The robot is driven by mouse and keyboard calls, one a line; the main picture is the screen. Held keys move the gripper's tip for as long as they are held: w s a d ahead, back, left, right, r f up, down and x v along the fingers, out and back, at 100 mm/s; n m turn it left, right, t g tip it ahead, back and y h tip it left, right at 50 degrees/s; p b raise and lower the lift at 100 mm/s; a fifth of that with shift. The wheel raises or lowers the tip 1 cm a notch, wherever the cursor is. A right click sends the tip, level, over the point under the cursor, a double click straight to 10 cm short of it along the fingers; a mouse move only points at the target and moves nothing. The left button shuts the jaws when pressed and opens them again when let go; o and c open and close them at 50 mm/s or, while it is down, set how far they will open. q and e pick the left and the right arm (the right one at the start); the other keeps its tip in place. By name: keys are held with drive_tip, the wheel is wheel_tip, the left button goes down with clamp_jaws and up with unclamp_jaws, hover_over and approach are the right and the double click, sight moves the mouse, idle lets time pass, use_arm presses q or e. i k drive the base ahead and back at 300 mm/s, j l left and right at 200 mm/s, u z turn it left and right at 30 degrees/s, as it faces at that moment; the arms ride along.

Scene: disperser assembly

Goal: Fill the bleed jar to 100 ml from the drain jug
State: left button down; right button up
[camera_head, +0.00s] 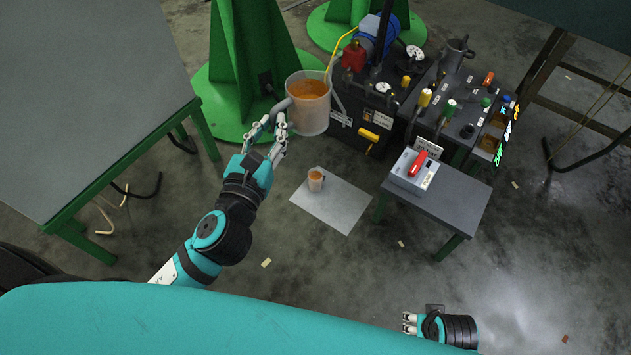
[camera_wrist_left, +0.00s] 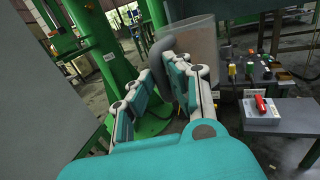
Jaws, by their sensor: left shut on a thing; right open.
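The drain jug (camera_head: 309,112) is a clear jug with orange liquid in its upper part as seen from above. My left gripper (camera_head: 270,125) is shut on its grey handle and holds it up, roughly upright. In the left wrist view the jug (camera_wrist_left: 196,50) shows past the fingers of the left gripper (camera_wrist_left: 178,75). The bleed jar (camera_head: 316,181) is a small cup with orange liquid inside, standing on a pale sheet on the floor. Its graduation marks are too small to read. My right gripper (camera_head: 408,322) is open and empty at the bottom right.
The pale sheet (camera_head: 343,208) lies on the concrete floor. A small grey table (camera_head: 455,205) with a red-switched box (camera_head: 412,174) stands to its right. Machinery with a blue motor (camera_head: 375,38) and green stands (camera_head: 240,60) are behind. A large table (camera_head: 90,100) is at left.

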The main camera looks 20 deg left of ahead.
sight(314, 175)
drive_tip(key=i+j, duration=0.25)
drive_tip(key=j, duration=0.2)
drive_tip(key=i+j, duration=0.3)
drive_tip(key=j, duration=0.15)
drive_tip(key=i+j+u, duration=0.1)
drive_tip(key=i+j, duration=0.15)
drive_tip(key=j, duration=0.2)
drive_tip(key=i+j, duration=0.3)
drive_tip(key=j+u, duration=0.05)
drive_tip(key=j, duration=0.05)
